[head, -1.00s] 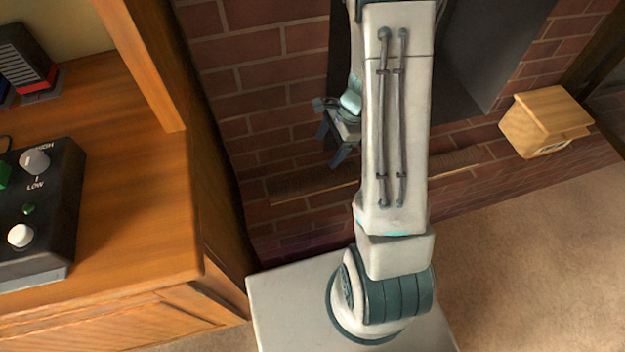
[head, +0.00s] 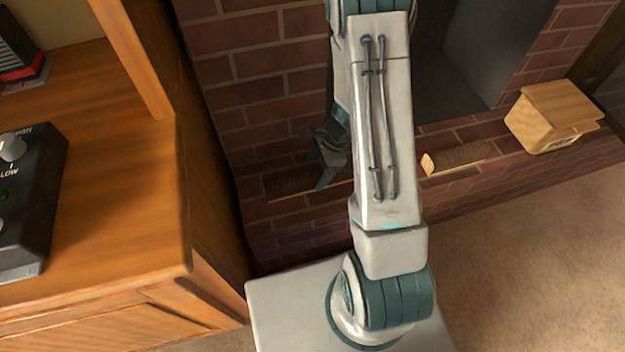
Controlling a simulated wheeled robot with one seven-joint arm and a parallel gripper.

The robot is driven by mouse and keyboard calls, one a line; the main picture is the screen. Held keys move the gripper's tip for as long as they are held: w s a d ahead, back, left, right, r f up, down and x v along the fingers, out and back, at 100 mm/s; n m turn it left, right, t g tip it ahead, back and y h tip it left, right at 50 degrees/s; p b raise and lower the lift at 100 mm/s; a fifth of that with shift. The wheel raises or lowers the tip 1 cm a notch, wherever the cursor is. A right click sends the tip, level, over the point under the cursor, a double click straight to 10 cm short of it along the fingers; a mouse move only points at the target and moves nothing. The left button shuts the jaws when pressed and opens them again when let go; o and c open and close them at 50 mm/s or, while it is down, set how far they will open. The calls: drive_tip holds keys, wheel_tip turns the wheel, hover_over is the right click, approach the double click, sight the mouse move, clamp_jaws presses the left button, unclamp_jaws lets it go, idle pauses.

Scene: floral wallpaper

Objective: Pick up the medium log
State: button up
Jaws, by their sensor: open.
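A brown log (head: 290,184) lies on the brick hearth left of my arm. Its right part is hidden behind my gripper and arm. Another log (head: 460,158) with a pale cut end lies on the hearth right of my arm. I cannot tell which is the medium one. My gripper (head: 313,160) is open, with its fingers at the left log in the picture. It is partly hidden by my forearm, and I cannot tell whether it touches the log. Nothing shows between its fingers.
A wooden box (head: 553,117) stands on the hearth at the right. A wooden cabinet (head: 120,190) at the left carries a black control box (head: 30,200) with knobs. The dark fireplace opening (head: 470,60) is behind my arm. Carpet (head: 530,250) at the lower right is clear.

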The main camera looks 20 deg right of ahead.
sight(316, 171)
drive_tip(key=b+x, duration=0.1)
drive_tip(key=x, duration=0.2)
drive_tip(key=c, duration=1.4)
drive_tip(key=shift+r, duration=0.1)
